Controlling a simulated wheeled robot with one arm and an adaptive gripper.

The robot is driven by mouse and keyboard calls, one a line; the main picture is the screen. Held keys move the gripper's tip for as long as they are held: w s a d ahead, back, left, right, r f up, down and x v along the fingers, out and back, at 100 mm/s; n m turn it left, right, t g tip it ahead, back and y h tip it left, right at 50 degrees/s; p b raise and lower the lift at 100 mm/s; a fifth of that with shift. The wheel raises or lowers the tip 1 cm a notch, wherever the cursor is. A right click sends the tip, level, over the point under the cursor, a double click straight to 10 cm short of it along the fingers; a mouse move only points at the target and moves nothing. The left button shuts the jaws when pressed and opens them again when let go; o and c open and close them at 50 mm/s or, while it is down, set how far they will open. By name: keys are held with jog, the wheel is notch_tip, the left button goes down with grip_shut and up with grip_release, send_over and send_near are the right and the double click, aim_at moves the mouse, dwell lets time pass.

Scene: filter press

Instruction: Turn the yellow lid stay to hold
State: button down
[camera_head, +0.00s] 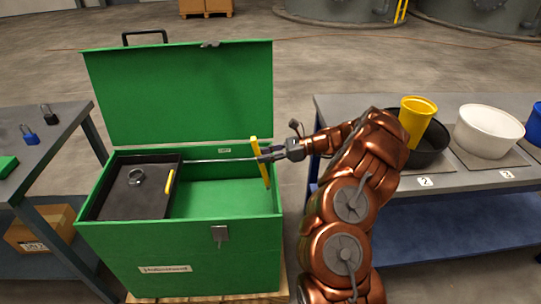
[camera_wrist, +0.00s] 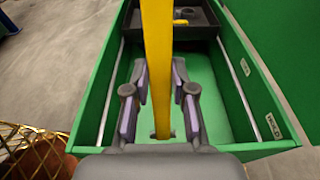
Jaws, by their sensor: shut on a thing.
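The yellow lid stay (camera_head: 260,163) stands nearly upright at the right side of the open green box (camera_head: 180,240), leaning a little. The box's green lid (camera_head: 180,92) is raised. My gripper (camera_head: 265,155) reaches in from the right and is shut on the stay. In the wrist view the yellow stay (camera_wrist: 158,60) runs between the two fingers of my gripper (camera_wrist: 160,105), with its lower end near the box's inside. Whether the stay's upper end touches the lid cannot be told.
A black tray (camera_head: 125,200) with a ring and a small yellow-handled item sits in the box's left part. A grey table (camera_head: 470,180) with tubs stands right; another table (camera_head: 60,130) with padlocks stands left.

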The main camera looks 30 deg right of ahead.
dwell(0.3)
jog(key=c, duration=1)
grip_release()
jog(key=shift+o, duration=0.2)
jog(key=shift+r, duration=0.1)
notch_tip(320, 180, up, 10)
